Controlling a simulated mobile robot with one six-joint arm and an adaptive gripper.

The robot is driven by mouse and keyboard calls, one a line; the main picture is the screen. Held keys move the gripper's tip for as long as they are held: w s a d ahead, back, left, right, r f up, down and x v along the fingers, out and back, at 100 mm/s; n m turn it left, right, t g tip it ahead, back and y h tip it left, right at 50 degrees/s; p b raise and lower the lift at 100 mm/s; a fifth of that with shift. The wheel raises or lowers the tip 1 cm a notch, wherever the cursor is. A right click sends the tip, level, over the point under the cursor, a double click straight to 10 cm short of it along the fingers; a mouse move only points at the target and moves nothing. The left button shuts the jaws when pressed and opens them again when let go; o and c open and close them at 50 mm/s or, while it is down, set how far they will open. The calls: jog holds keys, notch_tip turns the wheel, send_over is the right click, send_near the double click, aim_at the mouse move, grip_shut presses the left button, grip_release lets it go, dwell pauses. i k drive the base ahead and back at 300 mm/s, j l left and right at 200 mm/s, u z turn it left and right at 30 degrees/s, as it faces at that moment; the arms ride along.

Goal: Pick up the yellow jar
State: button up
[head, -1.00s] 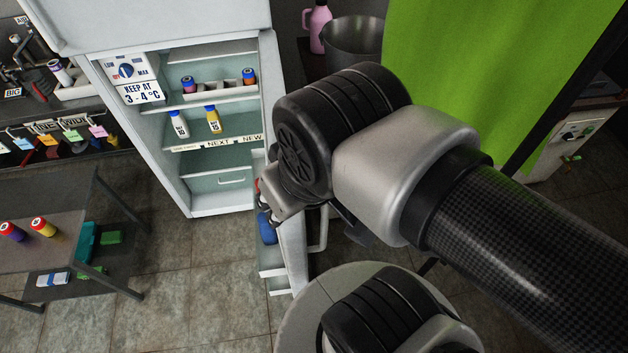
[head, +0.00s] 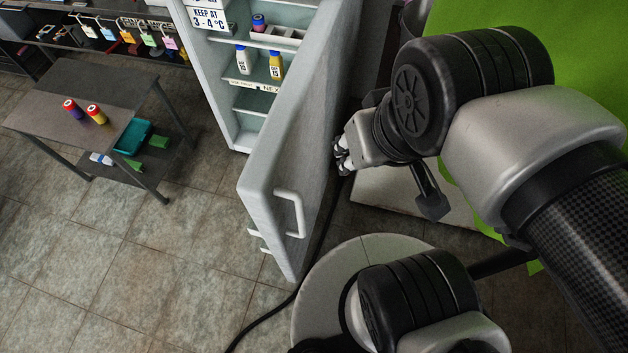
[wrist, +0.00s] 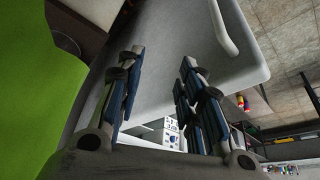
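A jar with a yellow body and red cap (head: 97,114) stands on the grey side table (head: 45,90) at the left, beside a purple jar with a red cap (head: 73,108). Small red and yellow shapes at the right of the wrist view (wrist: 241,103) look like these jars. A yellow bottle with a white label (head: 276,66) also stands on a fridge shelf. My gripper (head: 343,157) is empty, far from the table, at the right side of the fridge door (head: 290,140). In the wrist view its fingers (wrist: 158,95) are spread apart before the door.
The open fridge door, with a white handle (head: 291,212), stands between my gripper and the side table. A white bottle (head: 242,60) is on the fridge shelf. A teal box (head: 133,137) lies on the table's lower shelf. The tiled floor at lower left is clear.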

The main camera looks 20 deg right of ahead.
aim_at(93, 110)
jog(key=u, duration=1.25)
jog(key=i+j+z, duration=0.1)
jog(key=i+j, duration=0.25)
jog(key=j, duration=0.3)
jog(key=i+j+z, duration=0.15)
jog(key=j, duration=0.2)
jog(key=i+j+z, duration=0.1)
jog(key=j, duration=0.25)
jog(key=i+j, duration=0.3)
jog(key=i+j+z, duration=0.15)
jog(key=j, duration=0.25)
jog(key=i+l+z, duration=0.15)
jog(key=i, duration=0.35)
jog(key=i+l+z, duration=0.1)
jog(key=i+l, duration=0.25)
jog(key=i+l+z, duration=0.15)
jog(key=i, duration=0.45)
jog(key=i+l, duration=0.3)
